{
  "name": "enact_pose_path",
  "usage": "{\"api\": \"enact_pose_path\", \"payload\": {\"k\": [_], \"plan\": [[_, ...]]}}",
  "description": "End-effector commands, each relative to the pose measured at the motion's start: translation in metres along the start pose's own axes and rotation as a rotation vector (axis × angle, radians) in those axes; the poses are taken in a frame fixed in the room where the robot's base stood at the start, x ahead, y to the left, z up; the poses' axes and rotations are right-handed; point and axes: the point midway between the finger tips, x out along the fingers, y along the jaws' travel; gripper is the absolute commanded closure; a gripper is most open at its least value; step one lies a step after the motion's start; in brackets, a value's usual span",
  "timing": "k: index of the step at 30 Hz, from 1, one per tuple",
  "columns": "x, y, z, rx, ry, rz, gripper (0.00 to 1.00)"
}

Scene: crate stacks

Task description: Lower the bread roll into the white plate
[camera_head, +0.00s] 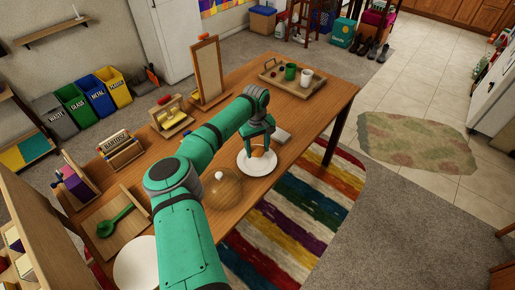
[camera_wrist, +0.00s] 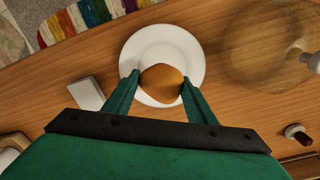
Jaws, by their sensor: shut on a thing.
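The bread roll (camera_wrist: 161,84) is golden brown and sits between the two fingers of my gripper (camera_wrist: 159,88). My gripper is shut on it, with a fingertip against each side. The white plate (camera_wrist: 162,36) lies on the wooden table under the roll. In the head view the roll (camera_head: 257,152) shows between the fingers of my gripper (camera_head: 258,147), over the plate (camera_head: 258,169). I cannot tell whether the roll touches the plate. The fingers hide part of the plate's near side.
A clear dome with a knob (camera_head: 220,188) stands left of the plate, close to it. A small pale box (camera_head: 281,135) lies to its right. A tray (camera_head: 291,85) with a green and a white mug is at the far end. The table's front edge is near the plate.

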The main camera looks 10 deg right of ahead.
Motion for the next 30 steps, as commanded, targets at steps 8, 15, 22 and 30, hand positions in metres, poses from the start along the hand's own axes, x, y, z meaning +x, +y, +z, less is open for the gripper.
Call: {"api": "enact_pose_path", "payload": {"k": [8, 15, 22, 30], "plan": [[0.001, 0.0, 0.0, 0.0, 0.0, 0.0, 0.71], [0.004, 0.0, 0.0, 0.0, 0.0, 0.0, 0.71], [0.007, 0.0, 0.0, 0.0, 0.0, 0.0, 0.71], [0.01, 0.0, 0.0, 0.0, 0.0, 0.001, 0.71]]}}
